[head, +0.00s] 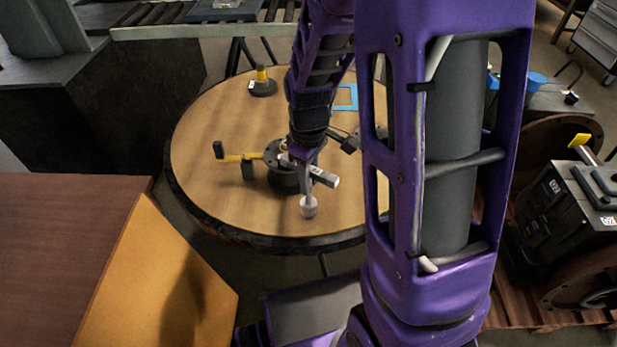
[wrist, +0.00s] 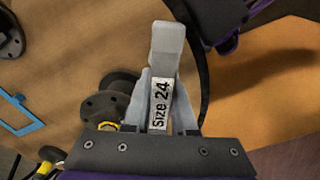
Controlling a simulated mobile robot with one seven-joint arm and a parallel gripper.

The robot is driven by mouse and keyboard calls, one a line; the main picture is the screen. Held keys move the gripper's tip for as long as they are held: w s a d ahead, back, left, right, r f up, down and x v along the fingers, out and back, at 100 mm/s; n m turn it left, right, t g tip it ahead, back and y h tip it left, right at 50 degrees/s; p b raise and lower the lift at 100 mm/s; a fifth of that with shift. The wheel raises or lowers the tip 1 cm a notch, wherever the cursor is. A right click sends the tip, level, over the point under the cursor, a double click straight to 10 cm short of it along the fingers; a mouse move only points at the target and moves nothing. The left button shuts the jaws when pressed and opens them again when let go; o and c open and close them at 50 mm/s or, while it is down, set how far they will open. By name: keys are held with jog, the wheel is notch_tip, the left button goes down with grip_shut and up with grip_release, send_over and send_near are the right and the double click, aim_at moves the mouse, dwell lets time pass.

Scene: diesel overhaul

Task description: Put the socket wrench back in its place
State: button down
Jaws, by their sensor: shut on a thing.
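My gripper (head: 308,174) is over the near part of the round wooden table, shut on a pale grey socket wrench (head: 326,179). In the wrist view the wrench (wrist: 167,45) is between both fingers (wrist: 164,98), its label reading "Size 24" and its blocky end sticking out past them. In the head view a pale rounded end shows below the gripper; I cannot tell whether it belongs to the wrench or a finger. A dark flanged stand (wrist: 104,106) is beside and beyond the gripper. The wrench's place cannot be made out.
A yellow and black tool (head: 239,158) is by the stand. A round-based holder (head: 263,86) is at the table's back, and a blue frame (head: 347,98) lies right of it. Bare tabletop (head: 215,115) is at left. A brown table (head: 60,240) is at front left.

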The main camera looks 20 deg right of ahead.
jog(key=shift+f, duration=0.1)
jog(key=shift+f+b, duration=1)
jog(key=shift+f, duration=0.1)
jog(key=shift+c, duration=0.4)
grip_release()
notch_tip(320, 180, up, 9)
jog(key=p, duration=0.7)
